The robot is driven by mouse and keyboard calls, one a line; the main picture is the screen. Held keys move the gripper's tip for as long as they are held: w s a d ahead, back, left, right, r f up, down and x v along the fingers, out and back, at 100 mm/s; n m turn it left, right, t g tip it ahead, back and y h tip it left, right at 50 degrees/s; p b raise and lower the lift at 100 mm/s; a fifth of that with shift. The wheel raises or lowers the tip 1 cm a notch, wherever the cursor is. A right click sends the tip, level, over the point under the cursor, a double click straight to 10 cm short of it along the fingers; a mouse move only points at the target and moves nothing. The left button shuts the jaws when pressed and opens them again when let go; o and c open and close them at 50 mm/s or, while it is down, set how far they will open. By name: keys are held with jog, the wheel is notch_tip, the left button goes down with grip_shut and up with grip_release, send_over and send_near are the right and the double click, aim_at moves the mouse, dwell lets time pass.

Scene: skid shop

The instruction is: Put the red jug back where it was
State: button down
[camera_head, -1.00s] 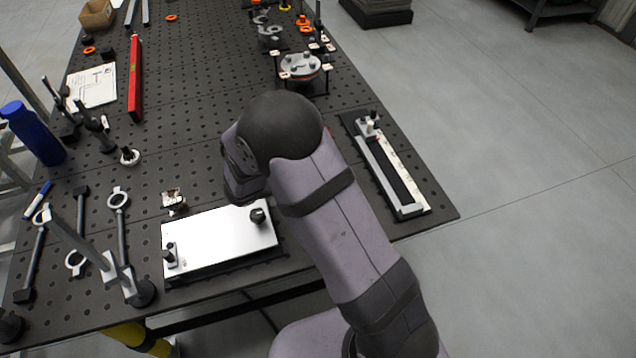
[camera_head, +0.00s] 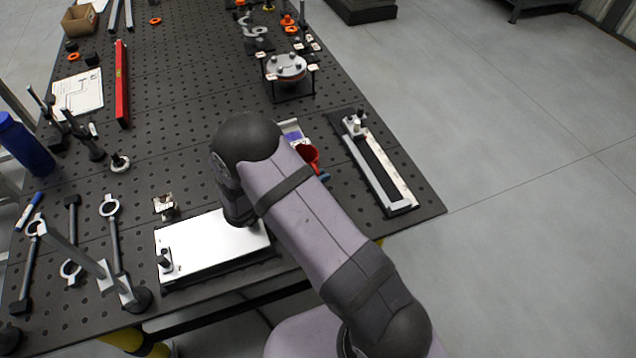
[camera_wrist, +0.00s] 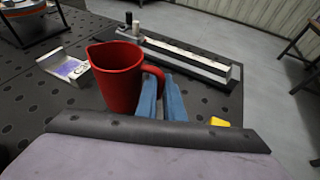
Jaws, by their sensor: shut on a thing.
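The red jug (camera_wrist: 118,78) is upright in the wrist view, with its open top showing and its handle towards the right. My gripper (camera_wrist: 163,92) has blue fingers, and they are shut on the jug's handle. In the head view, part of the red jug (camera_head: 309,156) shows past my arm, with a bit of a blue finger (camera_head: 324,176) beside it. My arm hides the rest of the jug and gripper there. I cannot tell whether the jug's base touches the table.
A white and purple box (camera_wrist: 66,68) lies left of the jug in the wrist view. A long metal rail fixture (camera_head: 380,170) lies near the table's right edge. A round fixture on legs (camera_head: 286,68) stands farther back. A white plate (camera_head: 205,248) lies at the front.

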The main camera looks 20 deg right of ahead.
jog(key=shift+f+p, duration=0.5)
jog(key=shift+f, duration=1)
jog(key=shift+f, duration=0.2)
jog(key=c, duration=1.9)
grip_release()
jog(key=shift+o, duration=0.2)
